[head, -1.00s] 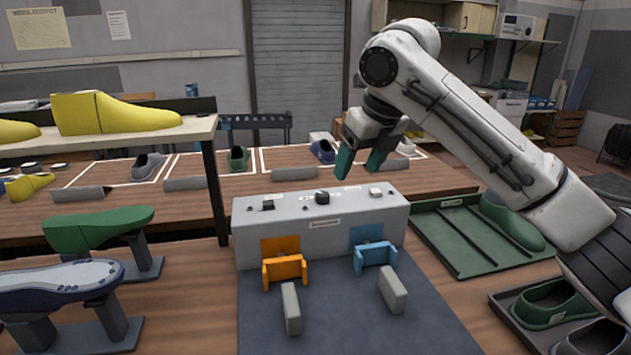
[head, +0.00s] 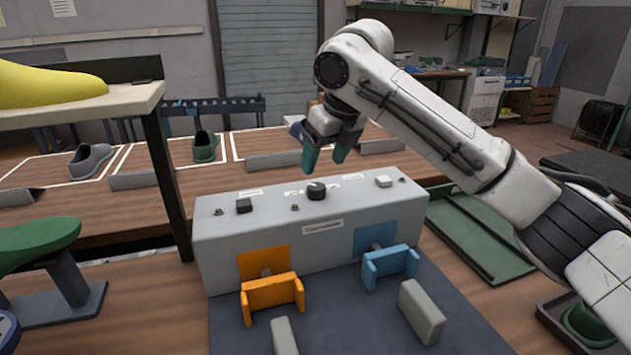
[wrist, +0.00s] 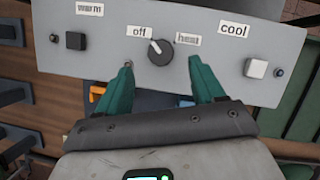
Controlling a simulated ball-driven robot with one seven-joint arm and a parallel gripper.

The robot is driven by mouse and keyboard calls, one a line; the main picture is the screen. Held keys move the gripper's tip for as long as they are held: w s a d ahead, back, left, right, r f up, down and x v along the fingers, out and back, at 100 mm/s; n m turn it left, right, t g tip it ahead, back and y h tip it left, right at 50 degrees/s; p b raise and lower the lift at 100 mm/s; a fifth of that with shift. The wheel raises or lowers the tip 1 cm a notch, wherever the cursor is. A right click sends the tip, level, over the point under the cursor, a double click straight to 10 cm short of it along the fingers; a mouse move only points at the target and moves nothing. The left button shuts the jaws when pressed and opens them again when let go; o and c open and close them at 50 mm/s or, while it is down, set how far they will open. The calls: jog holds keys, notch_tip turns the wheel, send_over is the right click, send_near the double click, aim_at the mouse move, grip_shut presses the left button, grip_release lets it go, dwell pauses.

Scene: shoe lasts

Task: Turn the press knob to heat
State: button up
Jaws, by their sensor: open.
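The press (head: 235,239) is a grey box with a sloped control top. The round black knob (head: 316,191) sits at its middle. In the wrist view the knob (wrist: 160,52) lies between the "off" label (wrist: 139,31) and the "heat" label (wrist: 187,41); its white pointer mark points up-left, toward "off". My gripper (head: 324,158) has green fingers, is open and empty, and hovers above the knob, apart from it. In the wrist view the fingertips (wrist: 160,68) straddle the knob's near side.
A black button (wrist: 76,41) by "warm" and a white button (wrist: 256,68) by "cool" flank the knob. Orange (head: 272,292) and blue (head: 390,266) brackets stand before the press. A shelf with a yellow last (head: 45,85) is at left; a green tray (head: 480,240) is at right.

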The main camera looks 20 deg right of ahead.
aim_at(315, 185)
jog(key=x, duration=0.7)
jog(key=c, duration=1.1)
